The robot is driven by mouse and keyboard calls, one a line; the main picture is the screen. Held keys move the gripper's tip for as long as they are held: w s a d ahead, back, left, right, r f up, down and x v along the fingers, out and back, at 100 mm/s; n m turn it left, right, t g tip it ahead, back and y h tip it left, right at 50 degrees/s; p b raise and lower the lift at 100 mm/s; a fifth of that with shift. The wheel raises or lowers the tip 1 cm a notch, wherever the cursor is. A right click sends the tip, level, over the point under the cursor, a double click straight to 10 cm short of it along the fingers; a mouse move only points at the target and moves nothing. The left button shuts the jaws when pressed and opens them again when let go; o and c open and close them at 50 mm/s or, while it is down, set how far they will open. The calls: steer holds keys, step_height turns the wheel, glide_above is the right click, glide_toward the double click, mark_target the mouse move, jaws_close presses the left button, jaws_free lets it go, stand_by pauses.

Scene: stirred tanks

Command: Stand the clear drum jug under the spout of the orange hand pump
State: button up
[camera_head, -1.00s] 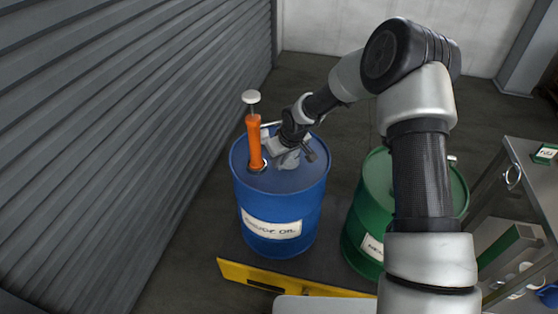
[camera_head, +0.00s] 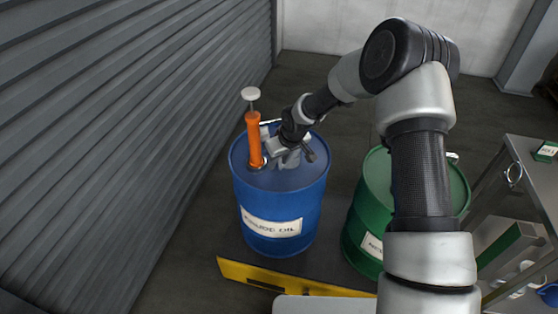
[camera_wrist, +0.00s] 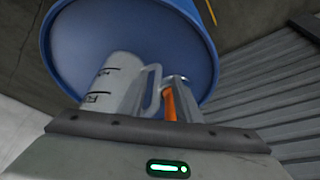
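The orange hand pump (camera_head: 254,138) stands upright at the left of the blue drum's top (camera_head: 310,178); it has a white knob above it. Part of its orange body shows in the wrist view (camera_wrist: 171,104). The clear jug (camera_wrist: 112,86), with dark graduation marks and a handle, is over the drum top, close to the pump. In the head view, it is mostly hidden by my gripper (camera_head: 277,147). My gripper is beside the pump, at the jug. The fingertips and any hold on the handle cannot be made out, nor whether the jug touches the drum.
A green drum (camera_head: 371,205) stands to the right, partly behind my arm. A yellow-edged platform (camera_head: 290,282) lies in front of the drums. A grey metal cart (camera_head: 520,190) is at the far right. A ribbed shutter wall (camera_head: 130,130) runs close on the left.

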steer(key=p+v, duration=0.2)
steer(key=v, duration=1.5)
steer(key=shift+r, duration=0.25)
steer(key=shift+r+p, duration=0.1)
steer(key=shift+p, duration=0.2)
steer(key=s+d+r+m+h+p, duration=0.1)
steer(key=s+d+r+m+p, duration=0.15)
steer(key=s+d+r, duration=0.4)
steer(key=s+d+r+m+t+h+p, duration=0.1)
steer(key=s+d+r+p, duration=0.2)
steer(key=s+r, duration=0.6)
steer(key=s+d+r+m+h+p, duration=0.25)
steer(key=s+d+r, duration=0.25)
steer(key=r, duration=0.5)
steer(key=s+r+m+y+p, duration=0.1)
steer(key=s+r, duration=0.3)
steer(key=s, duration=0.5)
steer(key=shift+t+y+p, duration=0.4)
steer(key=shift+y+p, duration=0.05)
steer(key=shift+p, duration=0.4)
